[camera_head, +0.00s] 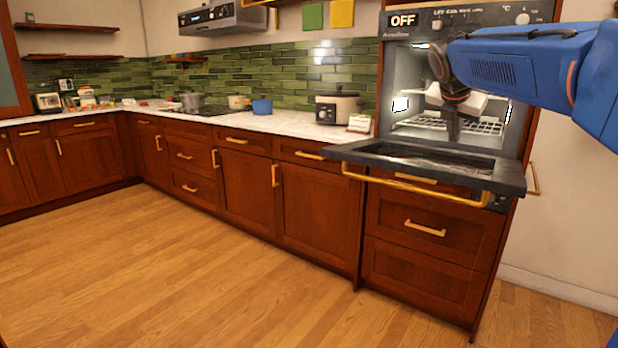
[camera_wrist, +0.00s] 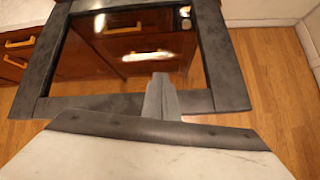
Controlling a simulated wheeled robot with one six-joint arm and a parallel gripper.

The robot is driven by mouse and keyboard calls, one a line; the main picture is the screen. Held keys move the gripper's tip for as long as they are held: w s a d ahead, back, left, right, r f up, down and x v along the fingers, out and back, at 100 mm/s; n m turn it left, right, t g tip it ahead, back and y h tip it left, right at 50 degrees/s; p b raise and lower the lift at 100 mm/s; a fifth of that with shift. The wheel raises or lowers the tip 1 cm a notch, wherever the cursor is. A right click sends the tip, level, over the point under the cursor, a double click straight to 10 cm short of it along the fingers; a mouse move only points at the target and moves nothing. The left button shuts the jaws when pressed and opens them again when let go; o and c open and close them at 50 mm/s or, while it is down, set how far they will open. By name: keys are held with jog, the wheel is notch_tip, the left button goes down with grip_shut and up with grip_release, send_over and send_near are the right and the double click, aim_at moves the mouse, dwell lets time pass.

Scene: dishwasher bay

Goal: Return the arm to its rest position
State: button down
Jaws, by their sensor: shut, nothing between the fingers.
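My blue arm (camera_head: 530,65) reaches in from the right at the height of the open oven. My gripper (camera_head: 453,138) hangs downward in front of the oven cavity, above the lowered door (camera_head: 440,160). In the wrist view my gripper (camera_wrist: 160,82) shows its fingers together with nothing between them. The door (camera_wrist: 228,75) lies beneath it in that view, its dark glass framed in grey. The gripper looks apart from the door, though the exact gap is hard to judge.
The oven (camera_head: 470,18) has a panel reading OFF and a wire rack (camera_head: 470,124) inside. The door's gold handle (camera_head: 415,188) sticks out above drawers. A slow cooker (camera_head: 337,106) stands on the counter to the left. The wooden floor (camera_head: 170,270) in front is clear.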

jog(key=s+a+f+m+y, duration=0.1)
jog(key=s+a+f+m, duration=0.2)
jog(key=s+f+m, duration=0.5)
jog(key=s+a+f+m+g+y, duration=0.1)
jog(key=s+f+m, duration=0.8)
jog(key=s, duration=1)
jog(key=s+a+f+m+g+y, duration=0.1)
jog(key=s+a+f+m+y, duration=0.1)
jog(key=s+a+f+m, duration=0.3)
jog(key=s+f+m, duration=0.4)
jog(key=s+f, duration=0.4)
jog(key=f, duration=0.1)
jog(key=shift+s+a+f+y, duration=0.2)
jog(key=shift+s+a+y, duration=0.15)
jog(key=shift+y, duration=0.05)
